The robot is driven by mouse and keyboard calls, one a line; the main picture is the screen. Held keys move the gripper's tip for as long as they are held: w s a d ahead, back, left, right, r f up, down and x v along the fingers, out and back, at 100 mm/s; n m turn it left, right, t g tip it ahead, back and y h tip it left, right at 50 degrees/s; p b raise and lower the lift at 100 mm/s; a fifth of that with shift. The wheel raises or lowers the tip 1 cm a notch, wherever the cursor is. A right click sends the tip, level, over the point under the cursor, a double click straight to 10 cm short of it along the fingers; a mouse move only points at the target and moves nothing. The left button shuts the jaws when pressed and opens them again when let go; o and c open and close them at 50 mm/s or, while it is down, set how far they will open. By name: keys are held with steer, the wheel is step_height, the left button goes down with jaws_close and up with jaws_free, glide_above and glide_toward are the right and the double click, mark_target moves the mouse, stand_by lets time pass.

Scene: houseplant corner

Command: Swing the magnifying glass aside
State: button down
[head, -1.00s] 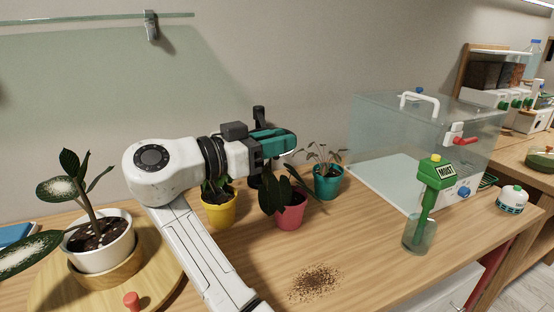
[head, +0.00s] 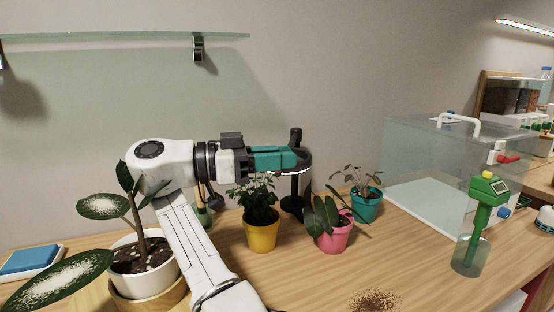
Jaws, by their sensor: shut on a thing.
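The magnifying glass has a black post (head: 296,188) standing at the back of the wooden counter, behind the plants. Its dark ring (head: 308,163) lies nearly flat near the top of the post, with a pale edge below. My gripper (head: 292,158) has teal fingers and reaches in from the left at ring height. It is shut on the magnifying glass at the ring's near left side. The fingers and arm hide part of the ring, so the exact grip point is unclear.
Below stand a yellow pot (head: 262,236), a pink pot (head: 334,236) and a teal pot (head: 366,207), with plants. A white pot (head: 128,282) is at left. A clear case (head: 430,165) and a green meter (head: 487,195) in a glass are at right. Soil lies in front.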

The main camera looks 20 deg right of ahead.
steer(key=shift+r, duration=0.15)
steer(key=c, duration=1)
jaws_free()
steer(key=shift+c, duration=0.2)
